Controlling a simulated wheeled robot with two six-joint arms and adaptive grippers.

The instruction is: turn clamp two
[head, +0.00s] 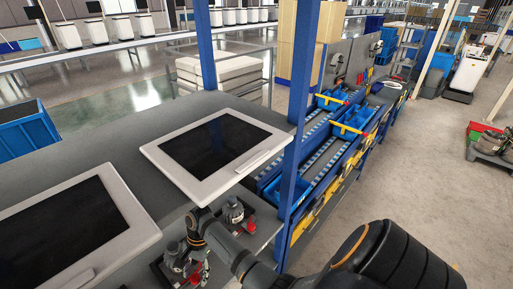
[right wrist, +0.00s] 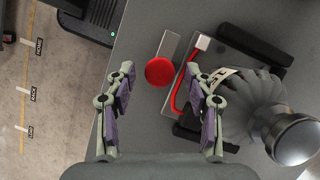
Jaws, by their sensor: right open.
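Two clamp-like fixtures with red parts stand on the lower grey shelf in the head view. One fixture (head: 173,257) is nearer, and another (head: 234,212) is further right. I cannot tell which is clamp two. My right gripper (head: 196,264) points down beside the nearer fixture and partly covers it. In the right wrist view the gripper (right wrist: 162,108) is open and empty. A red round knob (right wrist: 159,72) shows beyond and between the fingertips. A red bent lever (right wrist: 181,90) and a grey ribbed body (right wrist: 243,100) lie right of it, partly behind the right finger. My left gripper is not in view.
Two white-framed dark panels, one on the left (head: 65,235) and one in the middle (head: 215,145), sit on the grey upper worktop above the shelf. A blue upright post (head: 291,165) stands right of the fixtures. Blue bins (head: 352,122) sit on the rack beyond.

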